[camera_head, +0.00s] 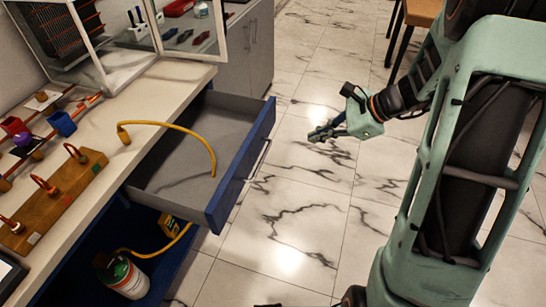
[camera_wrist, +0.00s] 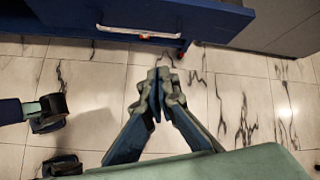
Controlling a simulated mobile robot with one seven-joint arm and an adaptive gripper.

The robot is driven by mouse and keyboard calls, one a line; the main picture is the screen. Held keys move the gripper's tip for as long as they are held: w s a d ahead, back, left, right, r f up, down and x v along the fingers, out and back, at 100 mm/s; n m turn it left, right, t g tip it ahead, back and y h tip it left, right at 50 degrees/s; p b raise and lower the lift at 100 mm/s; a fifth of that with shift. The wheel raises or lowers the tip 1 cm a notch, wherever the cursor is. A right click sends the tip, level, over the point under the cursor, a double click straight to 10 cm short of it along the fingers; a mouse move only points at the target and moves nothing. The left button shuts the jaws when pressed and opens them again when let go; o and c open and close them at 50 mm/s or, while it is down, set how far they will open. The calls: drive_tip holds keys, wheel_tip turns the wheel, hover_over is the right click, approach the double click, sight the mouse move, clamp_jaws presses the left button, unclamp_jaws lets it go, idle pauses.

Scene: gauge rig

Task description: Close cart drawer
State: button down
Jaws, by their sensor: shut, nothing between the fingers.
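The cart drawer (camera_head: 240,165) is pulled out from under the worktop. It has a blue front with a silver bar handle (camera_head: 258,165) and a grey, empty-looking inside. In the wrist view the blue drawer front (camera_wrist: 200,18) and its handle (camera_wrist: 137,33) lie at the top. My gripper (camera_head: 318,134) is to the right of the drawer front, apart from it, over the floor. In the wrist view my gripper's fingertips (camera_wrist: 158,75) are together with nothing between them, pointing toward the drawer.
A yellow hose (camera_head: 180,127) arches from the worktop (camera_head: 128,105) over the drawer's inside. A gas canister (camera_head: 125,277) stands on the lower shelf. A grey cabinet (camera_head: 245,50) stands beyond the drawer. The marble-patterned floor (camera_head: 300,220) in front is clear.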

wheel_tip(320, 180, down, 4)
drive_tip(key=s+m+y+b, duration=0.1)
drive_tip(key=s+m, duration=0.1)
drive_tip(key=m, duration=0.1)
drive_tip(key=w+a+f+b, duration=0.1)
drive_tip(key=a+f, duration=0.2)
drive_tip(key=a, duration=0.2)
drive_tip(key=w+a+f+m+b, duration=0.1)
drive_tip(key=w+a+f+b, duration=0.1)
drive_tip(key=a, duration=0.4)
drive_tip(key=shift+f+y, duration=0.4)
drive_tip(key=shift+f, duration=0.2)
drive_tip(key=p, duration=0.3)
hover_over(192, 149)
drive_tip(key=shift+r, duration=0.1)
drive_tip(key=shift+b, duration=0.3)
